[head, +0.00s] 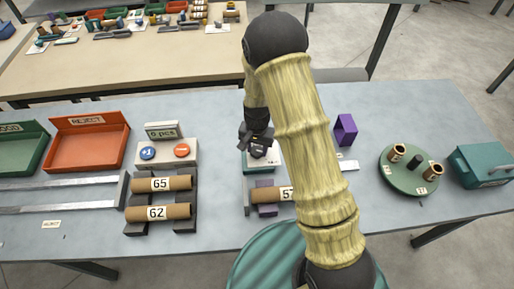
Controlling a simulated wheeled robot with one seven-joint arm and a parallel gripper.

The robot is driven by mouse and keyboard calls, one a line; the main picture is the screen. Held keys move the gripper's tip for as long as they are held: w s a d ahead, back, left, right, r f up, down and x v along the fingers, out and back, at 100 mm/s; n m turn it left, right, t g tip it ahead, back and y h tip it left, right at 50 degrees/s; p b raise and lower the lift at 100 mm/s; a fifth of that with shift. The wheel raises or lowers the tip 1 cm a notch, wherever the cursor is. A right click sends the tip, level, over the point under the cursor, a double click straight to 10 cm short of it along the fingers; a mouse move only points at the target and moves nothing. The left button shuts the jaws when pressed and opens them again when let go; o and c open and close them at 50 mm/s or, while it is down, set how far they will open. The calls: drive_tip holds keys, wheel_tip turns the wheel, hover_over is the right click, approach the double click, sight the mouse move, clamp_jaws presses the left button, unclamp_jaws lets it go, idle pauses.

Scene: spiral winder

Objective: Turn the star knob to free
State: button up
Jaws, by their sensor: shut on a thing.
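My gripper (256,142) is black and points down at the middle of the grey table, left of my arm. It is shut on the dark star knob (258,153), of which only a small part shows between and below the fingers. The knob sits on a small device with a white and green top (249,162). My arm hides the right part of this device. The knob's pointer and any "free" marking are too small or hidden to read.
Numbered cardboard tubes (163,183) lie on a dark rack at left, below a box with blue and orange buttons (166,151). A purple block (345,130), a green turntable (407,185) and a teal box (482,165) stand at right. Red (90,162) and green trays are at far left.

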drive_tip(key=n, duration=0.6)
drive_tip(key=shift+n+b, duration=0.35)
drive_tip(key=shift+n, duration=0.05)
drive_tip(key=n, duration=0.3)
drive_tip(key=shift+r+n, duration=0.1)
drive_tip(key=shift+n, duration=0.3)
drive_tip(key=n, duration=0.3)
drive_tip(key=shift+n, duration=0.3)
drive_tip(key=n+p, duration=0.1)
drive_tip(key=n, duration=0.3)
drive_tip(key=shift+n, duration=0.3)
drive_tip(key=shift+w+n+p, duration=0.1)
drive_tip(key=shift+n+p, duration=0.75)
drive_tip(key=shift+n, duration=1.05)
drive_tip(key=o, duration=1)
drive_tip(key=shift+c, duration=0.2)
